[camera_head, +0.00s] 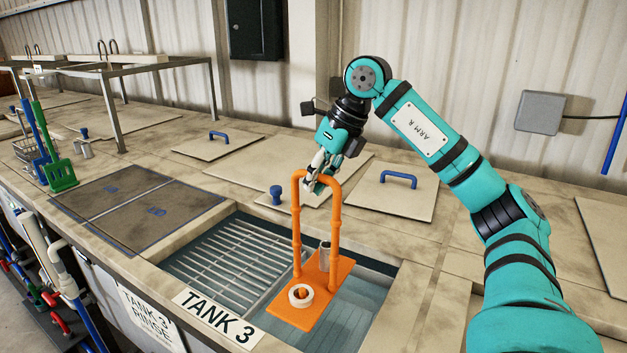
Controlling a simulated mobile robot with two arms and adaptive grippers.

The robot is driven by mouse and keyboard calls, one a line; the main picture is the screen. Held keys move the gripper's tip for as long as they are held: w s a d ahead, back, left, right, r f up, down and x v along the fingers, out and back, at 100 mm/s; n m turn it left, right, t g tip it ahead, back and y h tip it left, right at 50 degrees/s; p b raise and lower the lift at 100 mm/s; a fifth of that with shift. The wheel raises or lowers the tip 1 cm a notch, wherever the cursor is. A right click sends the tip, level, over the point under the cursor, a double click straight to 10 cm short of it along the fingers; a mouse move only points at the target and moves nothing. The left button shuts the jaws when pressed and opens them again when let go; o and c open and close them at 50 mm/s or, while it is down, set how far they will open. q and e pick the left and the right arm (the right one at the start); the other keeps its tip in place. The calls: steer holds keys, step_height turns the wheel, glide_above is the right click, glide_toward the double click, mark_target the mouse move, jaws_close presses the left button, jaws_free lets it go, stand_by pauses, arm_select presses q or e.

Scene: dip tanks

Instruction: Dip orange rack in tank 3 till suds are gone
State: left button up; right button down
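The orange rack (329,288) has a flat base and a tall loop handle. A white ring-shaped part (301,295) and a grey metal cylinder (325,255) stand on its base. My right gripper (318,182) is at the top of the handle and looks shut on it. The rack hangs upright at the right part of the open tank 3 (222,318), right of a metal grille. Its whole base shows; I cannot tell its height above the liquid. No suds show clearly on the rack. My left gripper is out of view.
Flat lids with blue handles (398,178) lie behind the tank, with a blue knob (276,194) near its back edge. A dark panel (137,205) lies left of the tank. A green scraper (58,172) and a metal frame (118,103) stand farther left.

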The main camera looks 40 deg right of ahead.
step_height(320, 180, down, 21)
steer(key=b, duration=1.5)
steer(key=shift+s, duration=0.1)
